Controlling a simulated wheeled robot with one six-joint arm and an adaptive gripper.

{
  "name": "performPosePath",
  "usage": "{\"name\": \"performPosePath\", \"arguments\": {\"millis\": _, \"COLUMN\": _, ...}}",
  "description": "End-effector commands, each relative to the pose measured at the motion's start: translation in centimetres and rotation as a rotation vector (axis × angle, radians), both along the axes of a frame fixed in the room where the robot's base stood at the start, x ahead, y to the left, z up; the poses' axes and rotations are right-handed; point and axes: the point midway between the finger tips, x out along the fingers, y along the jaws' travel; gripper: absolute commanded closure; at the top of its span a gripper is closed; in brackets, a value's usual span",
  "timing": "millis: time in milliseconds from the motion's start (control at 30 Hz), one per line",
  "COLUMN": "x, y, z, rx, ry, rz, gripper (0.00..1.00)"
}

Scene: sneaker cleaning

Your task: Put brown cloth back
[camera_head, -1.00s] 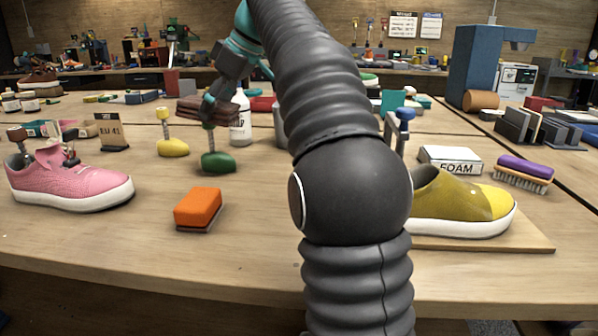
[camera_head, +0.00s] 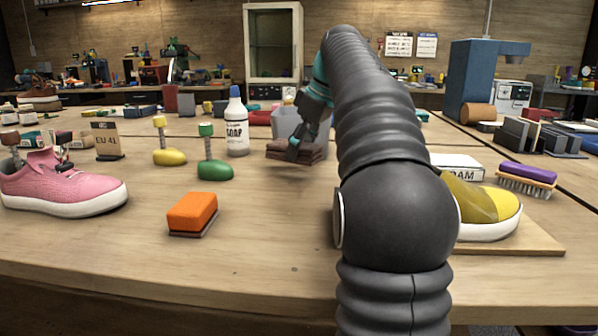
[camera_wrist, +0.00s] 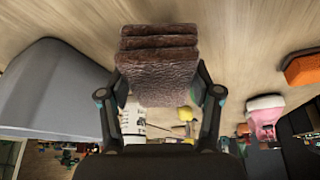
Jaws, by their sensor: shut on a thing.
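My gripper (camera_head: 301,140) is shut on the folded brown cloth (camera_head: 296,153), which hangs level, low over the table in the head view, right of the soap bottle. In the wrist view the cloth (camera_wrist: 158,65) sits between the two fingers (camera_wrist: 160,100), its stacked layers showing. Whether the cloth touches the table I cannot tell. A grey bin (camera_head: 288,122) stands just behind the cloth, partly hidden by my gripper and arm; a large grey surface beside the cloth in the wrist view (camera_wrist: 50,90) looks like this bin.
The soap bottle (camera_head: 237,125) and green shoe tree (camera_head: 213,168) stand left of the cloth. An orange sponge block (camera_head: 192,213) and pink sneaker (camera_head: 62,188) are nearer left. The yellow sneaker (camera_head: 482,208) is at right, partly behind my arm. Bare table lies in front of the cloth.

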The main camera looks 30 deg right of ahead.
Motion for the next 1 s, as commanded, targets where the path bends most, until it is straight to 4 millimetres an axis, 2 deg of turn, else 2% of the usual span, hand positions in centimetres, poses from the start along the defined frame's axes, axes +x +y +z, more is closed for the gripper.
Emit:
{"name": "performPosePath", "arguments": {"millis": 300, "x": -0.1, "y": 0.1, "z": -3.9, "rx": 0.000, "ry": 0.001, "rz": 0.000, "gripper": 0.64}}
{"name": "performPosePath", "arguments": {"millis": 733, "x": 0.0, "y": 0.0, "z": -4.5, "rx": 0.001, "ry": 0.001, "rz": 0.000, "gripper": 0.64}}
{"name": "performPosePath", "arguments": {"millis": 767, "x": 0.0, "y": 0.0, "z": -4.5, "rx": 0.001, "ry": 0.001, "rz": 0.000, "gripper": 0.34}}
{"name": "performPosePath", "arguments": {"millis": 833, "x": 0.0, "y": 0.0, "z": -4.4, "rx": 0.000, "ry": 0.000, "rz": 0.001, "gripper": 0.16}}
{"name": "performPosePath", "arguments": {"millis": 867, "x": 0.0, "y": 0.0, "z": -4.4, "rx": 0.001, "ry": 0.001, "rz": 0.000, "gripper": 0.11}}
{"name": "performPosePath", "arguments": {"millis": 1000, "x": 0.0, "y": 0.0, "z": -4.4, "rx": 0.000, "ry": 0.000, "rz": 0.001, "gripper": 0.11}}
